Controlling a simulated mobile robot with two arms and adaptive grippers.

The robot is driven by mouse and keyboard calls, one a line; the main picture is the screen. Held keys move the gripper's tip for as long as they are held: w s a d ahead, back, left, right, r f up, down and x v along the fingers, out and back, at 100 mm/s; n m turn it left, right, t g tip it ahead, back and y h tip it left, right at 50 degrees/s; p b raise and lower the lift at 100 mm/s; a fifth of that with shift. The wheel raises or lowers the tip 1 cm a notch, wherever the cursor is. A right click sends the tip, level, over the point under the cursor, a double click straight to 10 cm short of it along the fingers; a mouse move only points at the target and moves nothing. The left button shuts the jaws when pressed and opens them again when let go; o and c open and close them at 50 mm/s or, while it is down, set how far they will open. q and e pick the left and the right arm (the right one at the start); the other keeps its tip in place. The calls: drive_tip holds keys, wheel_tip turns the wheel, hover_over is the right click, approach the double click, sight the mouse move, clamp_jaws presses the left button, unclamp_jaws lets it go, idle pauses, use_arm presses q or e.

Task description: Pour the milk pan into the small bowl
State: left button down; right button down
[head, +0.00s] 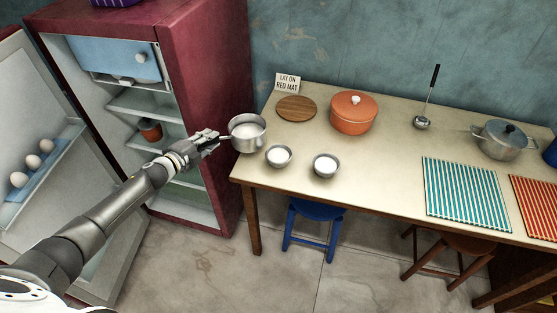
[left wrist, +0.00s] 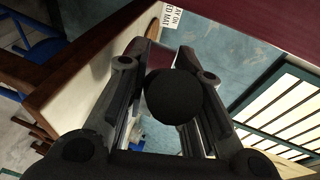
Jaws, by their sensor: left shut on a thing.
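The milk pan (head: 248,141) is a small grey metal pan with white milk in it, upright at the table's left edge. I cannot tell whether it touches the table. My left gripper (head: 214,138) is shut on its handle from the left. In the left wrist view the dark round end of the handle (left wrist: 174,97) sits between the fingers and hides the pan. Two small metal bowls, one nearer the pan (head: 279,163) and one further right (head: 325,172), stand on the table just right of the pan, both with white contents. My right gripper is out of view.
On the table (head: 385,150) are a round wooden board (head: 296,108), a sign (head: 287,83), an orange pot (head: 354,116), a ladle (head: 422,122), a lidded grey pot (head: 500,145) and striped mats (head: 465,190). An open fridge (head: 205,60) stands left. Stools are below.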

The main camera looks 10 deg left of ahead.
use_arm(q)
drive_tip(key=shift+w+r, duration=0.1)
drive_tip(key=shift+r, duration=0.25)
wheel_tip(320, 180, up, 4)
drive_tip(key=p, duration=0.4)
drive_tip(key=shift+f, duration=0.15)
drive_tip(key=shift+d, duration=0.15)
